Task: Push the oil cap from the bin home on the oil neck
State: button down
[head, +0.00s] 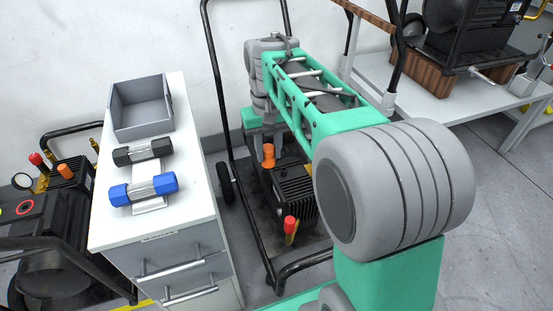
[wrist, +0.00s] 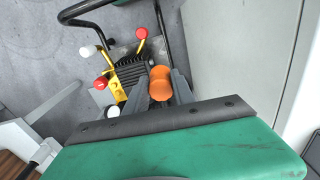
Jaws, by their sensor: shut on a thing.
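The oil neck is not clearly seen; the cap and fingers cover that part of the pump. I cannot tell whether the cap touches the neck or how far down it sits. The grey bin (head: 124,119) on the white cabinet looks empty.
A black tubular frame (head: 222,95) surrounds the pump. Red-capped yellow fittings (head: 290,228) stand beside it. The white cabinet (head: 188,232) at left carries a black and a blue cylinder (head: 122,194). A bench (head: 440,97) stands at back right.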

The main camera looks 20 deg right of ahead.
jog(key=w, duration=0.3)
jog(key=shift+d+f, duration=0.15)
jog(key=shift+f, duration=0.1)
send_over(284, 170)
notch_tip(284, 170, down, 19)
jog(key=shift+r, duration=0.2)
jog(key=shift+d+f, duration=0.1)
jog(key=shift+f, duration=0.15)
jog(key=shift+f+b, duration=0.8)
jog(key=shift+b, duration=0.25)
jog(key=shift+f, duration=0.55)
jog(key=c, duration=1)
grip_release()
